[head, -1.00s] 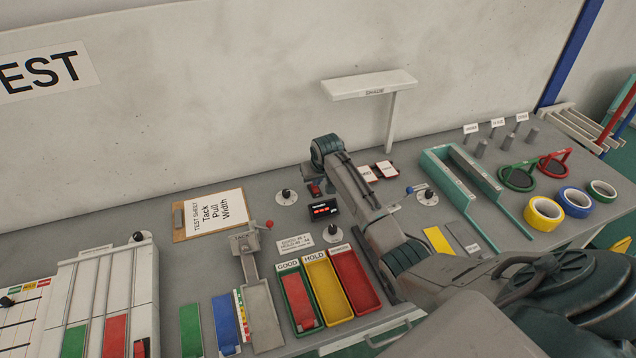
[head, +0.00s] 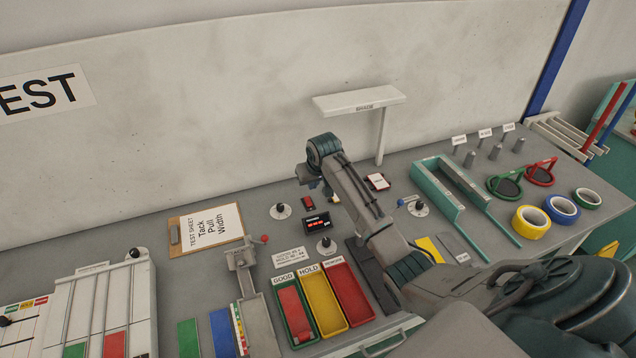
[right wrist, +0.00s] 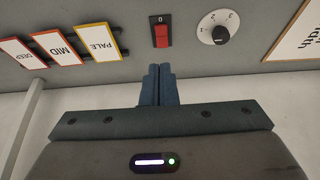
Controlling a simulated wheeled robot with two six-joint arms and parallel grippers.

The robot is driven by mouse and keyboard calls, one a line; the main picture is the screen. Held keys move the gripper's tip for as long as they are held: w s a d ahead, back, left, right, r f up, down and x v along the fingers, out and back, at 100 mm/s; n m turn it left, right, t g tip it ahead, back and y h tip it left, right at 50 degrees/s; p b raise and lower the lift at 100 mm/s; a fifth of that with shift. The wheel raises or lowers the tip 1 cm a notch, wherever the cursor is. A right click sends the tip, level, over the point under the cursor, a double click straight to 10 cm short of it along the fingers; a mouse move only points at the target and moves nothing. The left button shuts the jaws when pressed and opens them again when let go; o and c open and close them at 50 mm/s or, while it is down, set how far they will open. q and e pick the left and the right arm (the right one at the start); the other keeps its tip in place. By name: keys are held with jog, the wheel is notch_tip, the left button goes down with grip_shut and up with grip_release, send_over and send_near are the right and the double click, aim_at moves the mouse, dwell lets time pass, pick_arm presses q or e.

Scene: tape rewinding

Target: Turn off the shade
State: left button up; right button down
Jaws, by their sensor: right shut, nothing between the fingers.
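My right gripper (right wrist: 156,72) is shut and empty. Its fingertips point toward the switch and appear just short of it; contact cannot be told. In the head view my right arm partly hides the gripper. My left gripper is not in view.
A round dial (right wrist: 219,30) sits beside the switch. PALE (right wrist: 97,42), MID (right wrist: 55,47) and DEEP cards lie on its other side. A red digital display (head: 317,223), another knob (head: 326,246) and coloured trays (head: 345,297) stand nearer the front.

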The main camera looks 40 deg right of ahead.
jog(key=s+r, duration=0.2)
jog(key=s+a+r+b, duration=0.1)
jog(key=shift+s+r, duration=0.4)
jog(key=shift+f, duration=0.1)
dwell(0.4)
